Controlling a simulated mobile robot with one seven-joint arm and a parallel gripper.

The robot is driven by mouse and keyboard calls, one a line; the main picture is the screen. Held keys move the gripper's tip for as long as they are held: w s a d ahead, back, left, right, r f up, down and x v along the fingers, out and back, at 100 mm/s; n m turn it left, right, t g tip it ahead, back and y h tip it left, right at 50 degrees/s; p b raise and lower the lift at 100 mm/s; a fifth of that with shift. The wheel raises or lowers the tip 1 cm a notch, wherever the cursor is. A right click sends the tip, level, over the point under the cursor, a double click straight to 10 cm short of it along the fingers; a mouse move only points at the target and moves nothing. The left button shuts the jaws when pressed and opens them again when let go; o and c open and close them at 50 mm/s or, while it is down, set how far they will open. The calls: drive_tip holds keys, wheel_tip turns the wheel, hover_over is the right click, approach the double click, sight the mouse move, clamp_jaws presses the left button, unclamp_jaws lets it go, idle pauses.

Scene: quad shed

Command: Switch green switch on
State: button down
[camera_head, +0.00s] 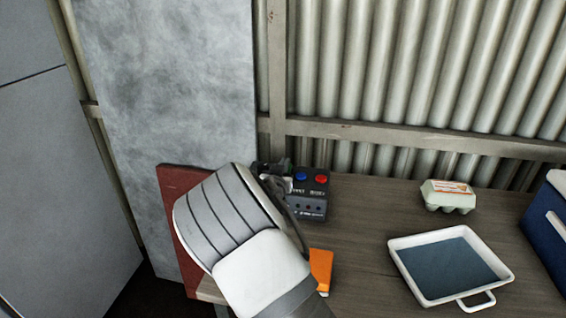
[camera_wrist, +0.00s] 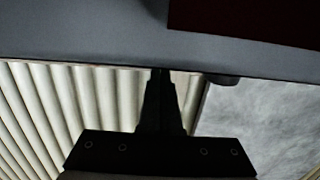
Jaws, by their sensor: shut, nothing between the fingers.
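A dark control box (camera_head: 312,207) stands on the wooden table against the corrugated wall in the head view. Its panel shows a blue button (camera_head: 300,177) and a red button (camera_head: 321,179). I cannot make out a green switch; the left part of the box is hidden behind my arm. My gripper (camera_head: 283,182) is at the left side of the box, mostly covered by my wrist. In the wrist view my gripper (camera_wrist: 160,74) has its fingers together and empty, their tips at the edge of a grey surface (camera_wrist: 90,40). I cannot tell whether they touch it.
A red board (camera_head: 178,215) stands left of my arm. An orange object (camera_head: 321,266) lies by my wrist. An egg carton (camera_head: 447,190), a white-rimmed tray (camera_head: 398,243) and a blue box (camera_head: 545,236) are on the right. The table between the box and tray is clear.

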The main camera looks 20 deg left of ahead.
drive_tip(key=shift+f, duration=0.35)
drive_tip(key=shift+r, duration=0.1)
drive_tip(key=shift+w+d+g+p, duration=0.1)
drive_tip(key=shift+w+g+p, duration=0.3)
drive_tip(key=shift+p, duration=0.65)
drive_tip(key=shift+s+f+g, duration=0.15)
drive_tip(key=shift+f+g, duration=0.15)
drive_tip(key=shift+f, duration=0.1)
